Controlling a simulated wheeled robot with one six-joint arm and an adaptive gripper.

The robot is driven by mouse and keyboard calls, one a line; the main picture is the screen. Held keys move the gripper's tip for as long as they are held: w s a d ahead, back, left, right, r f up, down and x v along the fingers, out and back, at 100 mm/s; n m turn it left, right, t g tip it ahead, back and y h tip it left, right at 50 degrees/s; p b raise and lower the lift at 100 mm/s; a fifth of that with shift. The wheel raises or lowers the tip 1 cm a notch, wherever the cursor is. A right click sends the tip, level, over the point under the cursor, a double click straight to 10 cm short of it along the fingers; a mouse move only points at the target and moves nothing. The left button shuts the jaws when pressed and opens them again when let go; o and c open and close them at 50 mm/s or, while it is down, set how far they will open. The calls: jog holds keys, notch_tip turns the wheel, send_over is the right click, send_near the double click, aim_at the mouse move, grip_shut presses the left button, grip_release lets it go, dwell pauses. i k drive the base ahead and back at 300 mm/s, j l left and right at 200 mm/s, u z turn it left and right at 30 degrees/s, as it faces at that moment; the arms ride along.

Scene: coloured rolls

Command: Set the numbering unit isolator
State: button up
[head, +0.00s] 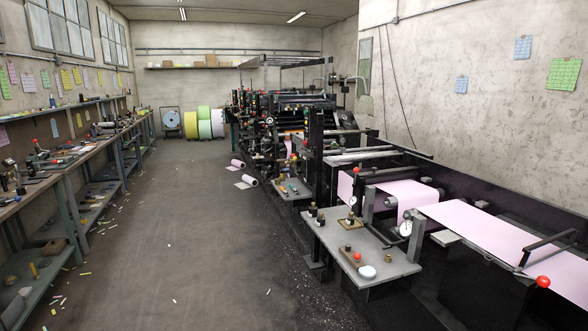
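A long black printing press (290,110) runs along the right side of the room in the head view. A pink paper web (510,240) passes over its near end. Several red knobs show on the press, one at the near right (543,281) and one (357,256) on a grey side shelf (390,262). A round white dial (405,228) stands at that shelf's edge. I cannot tell which part is the numbering unit or its isolator; the units further back are small and crowded. My gripper is not in view.
Workbenches (75,165) with tools line the left wall. The grey floor aisle (180,230) is mostly open, with small paper scraps. Paper rolls (247,168) lie on the floor beside the press. Yellow and green rolls (204,122) stand at the back wall.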

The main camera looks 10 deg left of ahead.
aim_at(296, 171)
jog(key=i+j+u, duration=0.35)
jog(key=i, duration=0.15)
jog(key=i+j+u, duration=0.35)
jog(key=i, duration=0.2)
jog(key=i+u, duration=0.35)
jog(key=i, duration=2)
jog(key=i+j+z, duration=0.2)
jog(key=i+z, duration=0.2)
jog(key=i, duration=0.3)
jog(key=i+j+z, duration=0.45)
jog(key=i, duration=0.25)
jog(key=i+j+z, duration=0.4)
jog(key=i+j, duration=0.2)
